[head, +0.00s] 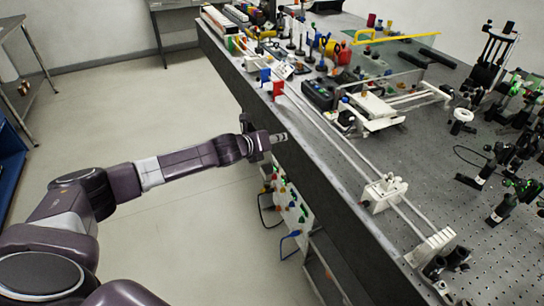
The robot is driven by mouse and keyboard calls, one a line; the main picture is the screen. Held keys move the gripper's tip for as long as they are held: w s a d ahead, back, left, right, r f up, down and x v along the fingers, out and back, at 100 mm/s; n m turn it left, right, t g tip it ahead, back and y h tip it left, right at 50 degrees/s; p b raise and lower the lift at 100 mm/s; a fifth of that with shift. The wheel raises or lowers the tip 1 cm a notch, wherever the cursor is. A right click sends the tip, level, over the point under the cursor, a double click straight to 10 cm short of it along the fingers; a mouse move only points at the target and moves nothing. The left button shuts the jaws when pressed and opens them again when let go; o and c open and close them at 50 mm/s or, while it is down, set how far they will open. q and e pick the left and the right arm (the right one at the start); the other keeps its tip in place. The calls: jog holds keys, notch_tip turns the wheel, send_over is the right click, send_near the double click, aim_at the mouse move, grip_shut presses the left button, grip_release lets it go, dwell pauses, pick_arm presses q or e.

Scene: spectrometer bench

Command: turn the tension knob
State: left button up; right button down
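I cannot tell for sure which part is the tension knob. A long white rail (340,141) runs along the bench's near edge. It carries a white block (385,192) with small parts on top, and a white end block (432,246) stands at the lower right. My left gripper (280,137) is level with the bench's front edge at the middle of the view, short of the rail and apart from both white blocks. Its fingers are small and seen side-on, so their opening is unclear. My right gripper is not in view.
The perforated bench (400,150) is crowded at the back with boxes and coloured parts. Black optical mounts (500,210) stand at the right. A white panel with coloured plugs and cables (289,200) is below the front edge. The floor (180,235) at left is clear.

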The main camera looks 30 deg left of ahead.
pick_arm(q)
jog(key=shift+s+d+f+n+g+p, duration=0.1)
jog(key=shift+s+f+n+g+p, duration=0.1)
jog(key=shift+f+n, duration=1)
jog(key=shift+s+d+f+n+g+p, duration=0.15)
jog(key=shift+f+n, duration=0.35)
jog(key=shift+f, duration=1.25)
